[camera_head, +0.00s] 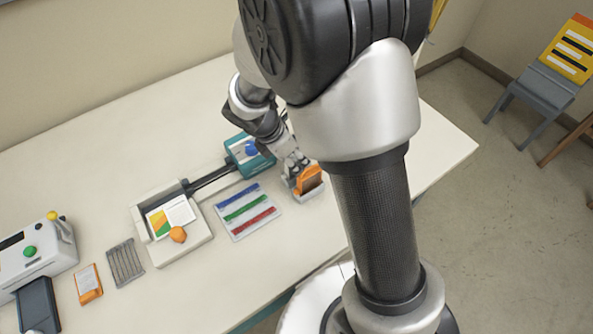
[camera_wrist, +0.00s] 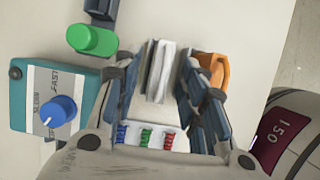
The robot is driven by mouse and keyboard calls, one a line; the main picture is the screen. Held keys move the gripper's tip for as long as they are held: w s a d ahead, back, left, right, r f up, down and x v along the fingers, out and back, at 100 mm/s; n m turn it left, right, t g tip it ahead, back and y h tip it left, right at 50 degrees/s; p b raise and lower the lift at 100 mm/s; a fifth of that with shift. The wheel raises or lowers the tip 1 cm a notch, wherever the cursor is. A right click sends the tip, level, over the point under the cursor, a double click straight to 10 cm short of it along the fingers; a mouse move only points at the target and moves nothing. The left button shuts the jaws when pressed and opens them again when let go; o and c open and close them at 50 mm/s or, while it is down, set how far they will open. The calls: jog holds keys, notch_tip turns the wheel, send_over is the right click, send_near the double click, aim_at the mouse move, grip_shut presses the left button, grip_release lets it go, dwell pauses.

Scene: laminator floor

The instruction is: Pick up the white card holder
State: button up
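A white upright, slotted thing that looks like the white card holder (camera_wrist: 160,72) stands between the fingers of my gripper (camera_wrist: 167,65) in the wrist view. Gaps show on both sides of it, so the fingers look open and not closed on it. I cannot tell how far down the fingers reach beside it.
A teal box with a blue knob (camera_wrist: 45,110) is left of my gripper. A green cylinder (camera_wrist: 92,40) lies beyond it. A white tray with blue, green and red strips (camera_head: 247,211) is close by. The table's right end (camera_head: 440,140) is clear.

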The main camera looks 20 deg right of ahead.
jog(key=x, duration=0.2)
jog(key=shift+d+f+b, duration=0.1)
jog(key=shift+f+b, duration=0.2)
jog(key=shift+r, duration=0.1)
jog(key=shift+c, duration=0.3)
grip_shut()
